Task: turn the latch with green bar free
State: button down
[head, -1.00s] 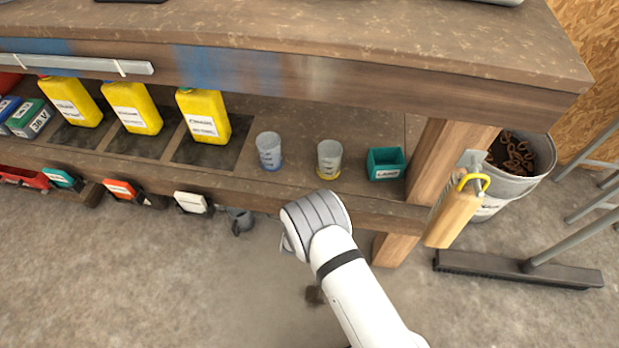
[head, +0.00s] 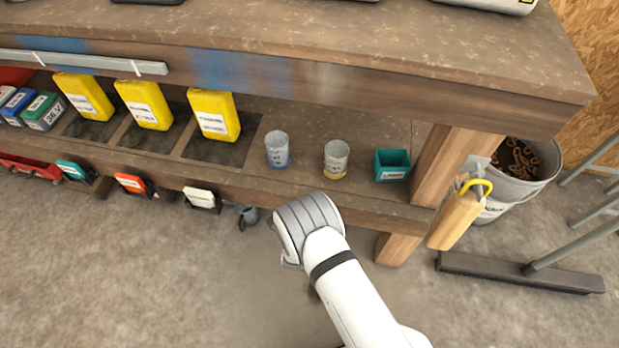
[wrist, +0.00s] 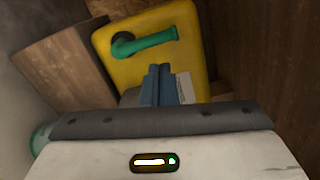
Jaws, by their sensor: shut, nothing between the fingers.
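The latch with the green bar (wrist: 150,42) shows in the wrist view on a yellow panel (wrist: 188,62). The bar runs from a dark round pivot at the left and rises slightly to the right. My gripper (wrist: 163,72) is shut and empty. Its blue-grey fingers overlap the lower part of the yellow panel in the picture, below the bar. I see no contact with the bar, and the fingertips look apart from it. A pale label on the panel is partly hidden by the fingers. In the head view I cannot make out the latch, and my arm hides the fingers.
A wooden block (wrist: 65,65) stands left of the panel, and a dark wooden wall (wrist: 255,60) is close on the right. In the head view, yellow jugs (head: 213,115), two cups (head: 336,158) and a teal bin (head: 391,165) stand on the shelf. A bucket (head: 515,165) is at the right.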

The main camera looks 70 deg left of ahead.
jog(key=shift+p+v, duration=0.3)
jog(key=shift+v, duration=1.2)
